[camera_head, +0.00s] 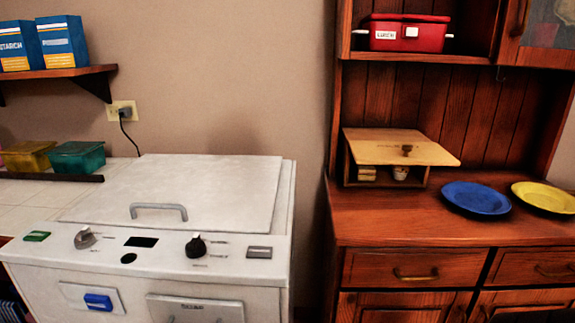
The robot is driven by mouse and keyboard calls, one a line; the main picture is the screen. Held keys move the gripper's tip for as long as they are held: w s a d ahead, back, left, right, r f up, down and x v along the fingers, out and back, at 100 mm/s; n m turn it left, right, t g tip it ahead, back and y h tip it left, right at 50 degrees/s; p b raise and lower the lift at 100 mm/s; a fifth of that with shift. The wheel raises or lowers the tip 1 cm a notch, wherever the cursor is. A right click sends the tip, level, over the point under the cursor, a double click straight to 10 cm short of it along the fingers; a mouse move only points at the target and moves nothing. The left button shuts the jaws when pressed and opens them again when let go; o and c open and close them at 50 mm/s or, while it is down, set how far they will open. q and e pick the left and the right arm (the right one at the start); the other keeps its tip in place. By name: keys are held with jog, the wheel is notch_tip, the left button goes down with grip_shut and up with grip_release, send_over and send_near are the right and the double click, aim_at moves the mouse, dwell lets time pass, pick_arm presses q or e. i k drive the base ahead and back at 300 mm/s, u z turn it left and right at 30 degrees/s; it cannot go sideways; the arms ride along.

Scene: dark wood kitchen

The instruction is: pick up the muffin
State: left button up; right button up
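A small, pale, cup-shaped item that looks like the muffin (400,173) sits inside a wooden box (421,183) on the hutch counter. The box's light wood lid (400,148) is tilted up, leaving its front partly open. The muffin is small in view, and its top is close under the lid. Neither of my grippers shows in the head view.
A yellowish stacked item (367,173) sits left of the muffin in the box. A blue plate (475,198) and a yellow plate (546,197) lie to the right. A red lunch box (408,34) is on the shelf above. A white appliance (185,215) stands left.

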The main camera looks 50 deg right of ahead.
aim_at(400, 172)
jog(key=u, duration=1.35)
jog(key=k, duration=1.4)
jog(key=z, duration=2)
